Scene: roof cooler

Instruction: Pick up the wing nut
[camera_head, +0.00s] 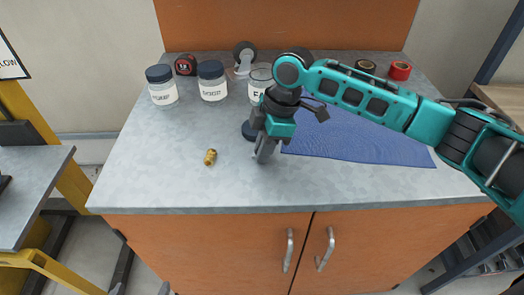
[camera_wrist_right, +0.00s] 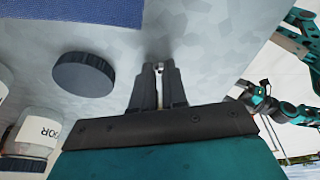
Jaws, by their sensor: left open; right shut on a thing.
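My right gripper (camera_head: 263,154) points down at the middle of the worktop, left of the blue mat. In the right wrist view its fingers (camera_wrist_right: 159,72) are shut on a small, pale metallic thing (camera_wrist_right: 159,67), seemingly the wing nut. Only a sliver of it shows between the fingertips, and its wings cannot be made out. In the head view the fingers hide it. Whether it touches the worktop is unclear. My left gripper (camera_wrist_right: 258,88) shows small in the right wrist view, open and away from the worktop.
A dark round lid (camera_head: 248,131) lies just behind the right gripper. A brass fitting (camera_head: 210,157) lies to its left. Jars (camera_head: 212,88), tape rolls (camera_head: 400,71) and a caster (camera_head: 244,60) stand at the back. The blue mat (camera_head: 365,138) and front worktop (camera_head: 190,190) are clear.

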